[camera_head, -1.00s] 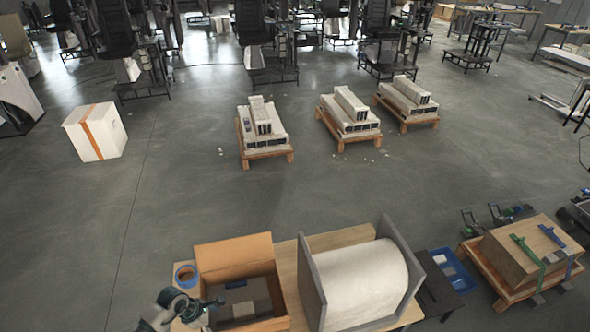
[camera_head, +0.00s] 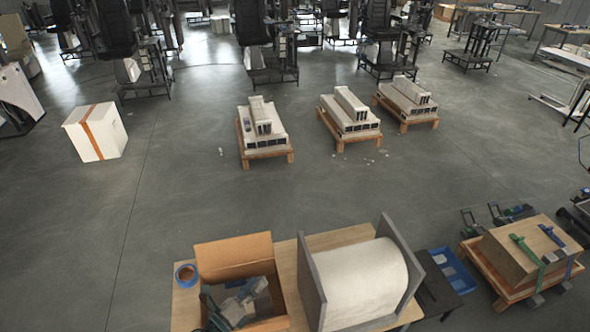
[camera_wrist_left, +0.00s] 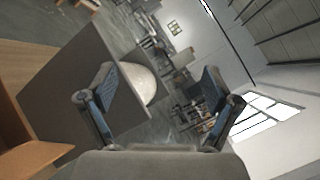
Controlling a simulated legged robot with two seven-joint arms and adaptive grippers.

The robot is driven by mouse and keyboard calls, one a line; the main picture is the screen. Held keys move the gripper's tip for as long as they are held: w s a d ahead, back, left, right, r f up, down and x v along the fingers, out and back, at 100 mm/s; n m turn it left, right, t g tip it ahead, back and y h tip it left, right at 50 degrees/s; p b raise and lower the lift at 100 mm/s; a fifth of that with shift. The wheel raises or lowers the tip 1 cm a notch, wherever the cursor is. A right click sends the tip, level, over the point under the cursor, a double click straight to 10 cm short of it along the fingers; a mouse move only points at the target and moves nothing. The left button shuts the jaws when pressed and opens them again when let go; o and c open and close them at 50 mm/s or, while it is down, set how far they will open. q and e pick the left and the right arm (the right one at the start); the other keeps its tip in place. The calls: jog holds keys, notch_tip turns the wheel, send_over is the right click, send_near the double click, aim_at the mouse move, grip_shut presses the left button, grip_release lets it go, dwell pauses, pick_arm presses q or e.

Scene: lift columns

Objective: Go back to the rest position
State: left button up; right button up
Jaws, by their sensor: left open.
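My left gripper (camera_head: 243,295) shows low in the head view, over the open cardboard box (camera_head: 233,250), in front of its contents. In the left wrist view my left gripper (camera_wrist_left: 158,82) has its two blue-padded fingers spread wide, with nothing between them. My right gripper is in neither view. The box's contents are partly hidden by the gripper.
A white roll (camera_head: 360,285) between grey panels (camera_head: 314,285) stands right of the box on a wooden table (camera_head: 285,262). Blue tape (camera_head: 186,275) lies left of the box.

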pick_arm(q)
jog(key=a+f+n+t+y, duration=0.25)
jog(key=a+n+y, duration=0.75)
jog(key=n, duration=0.6)
jog(key=s+a+f+n+g+y, duration=0.45)
jog(key=s+f+n, duration=0.2)
jog(key=n, duration=0.25)
jog(key=s+d+f+n+g+h, duration=0.1)
jog(key=s+d+f+n+g, duration=0.15)
jog(key=s+f+g, duration=0.45)
jog(key=s+d+f+n+g+h, duration=0.1)
jog(key=s+d+f+n+g, duration=0.2)
jog(key=s, duration=0.8)
notch_tip(320, 180, down, 29)
jog(key=a+b, duration=0.2)
jog(key=b, duration=0.3)
jog(key=s+a+f+g+b, duration=0.2)
jog(key=s+f+b, duration=0.3)
jog(key=s+f, duration=1.4)
notch_tip(320, 180, down, 4)
jog(key=shift+a, duration=0.35)
